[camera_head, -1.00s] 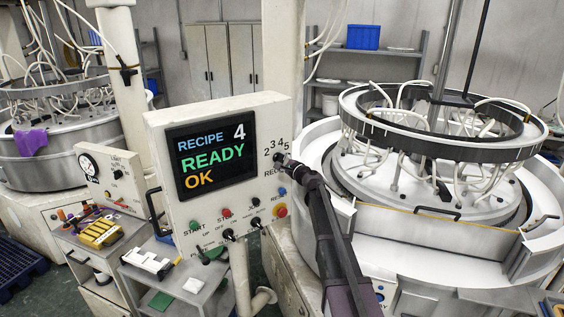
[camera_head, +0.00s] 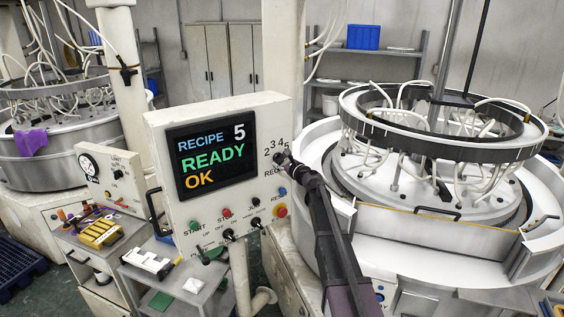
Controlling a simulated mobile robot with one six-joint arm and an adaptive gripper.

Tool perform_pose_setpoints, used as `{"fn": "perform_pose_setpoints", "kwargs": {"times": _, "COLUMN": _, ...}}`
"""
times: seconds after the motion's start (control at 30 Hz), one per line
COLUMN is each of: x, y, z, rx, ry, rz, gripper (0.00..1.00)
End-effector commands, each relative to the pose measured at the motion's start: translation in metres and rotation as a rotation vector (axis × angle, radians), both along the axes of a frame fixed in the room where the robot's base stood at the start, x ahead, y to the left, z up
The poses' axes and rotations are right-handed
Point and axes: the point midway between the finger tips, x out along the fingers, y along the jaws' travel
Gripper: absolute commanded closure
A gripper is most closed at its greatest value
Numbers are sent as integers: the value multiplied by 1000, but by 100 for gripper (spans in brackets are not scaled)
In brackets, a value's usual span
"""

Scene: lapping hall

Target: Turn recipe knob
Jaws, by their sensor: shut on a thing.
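The recipe knob is on the right side of the control panel (camera_head: 160,150), below an arc of numbers, and is mostly hidden by my gripper (camera_head: 282,160). My gripper reaches up from the lower right and is shut on the recipe knob. The numbers 2, 3 and 4 show above it; the 5 is partly covered. The panel's screen (camera_head: 212,158) reads RECIPE 5, READY, OK.
Below the screen are a green start button (camera_head: 194,226), a red stop button (camera_head: 227,213) and a red emergency button (camera_head: 282,210). A lapping machine (camera_head: 440,140) stands close on the right. A grey cart (camera_head: 215,285) stands below the panel.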

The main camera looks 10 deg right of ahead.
Motion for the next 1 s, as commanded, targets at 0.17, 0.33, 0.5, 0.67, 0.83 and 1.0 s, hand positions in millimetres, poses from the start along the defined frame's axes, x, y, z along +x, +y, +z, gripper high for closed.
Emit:
{"fn": "perform_pose_setpoints", "kwargs": {"times": 0.17, "x": 2, "y": 0, "z": 1, "rx": 9, "ry": 2, "rz": -2, "gripper": 79}}
{"fn": "perform_pose_setpoints", "kwargs": {"times": 0.33, "x": 2, "y": 0, "z": 1, "rx": 9, "ry": 2, "rz": -2, "gripper": 29}}
{"fn": "perform_pose_setpoints", "kwargs": {"times": 0.5, "x": 1, "y": 0, "z": 1, "rx": 7, "ry": 1, "rz": -1, "gripper": 0}}
{"fn": "perform_pose_setpoints", "kwargs": {"times": 0.67, "x": 1, "y": 0, "z": 0, "rx": 5, "ry": 1, "rz": 0, "gripper": 0}}
{"fn": "perform_pose_setpoints", "kwargs": {"times": 0.83, "x": 0, "y": 0, "z": 0, "rx": 4, "ry": 0, "rz": 0, "gripper": 0}}
{"fn": "perform_pose_setpoints", "kwargs": {"times": 1.0, "x": -3, "y": -1, "z": 0, "rx": 4, "ry": 1, "rz": -1, "gripper": 0}}
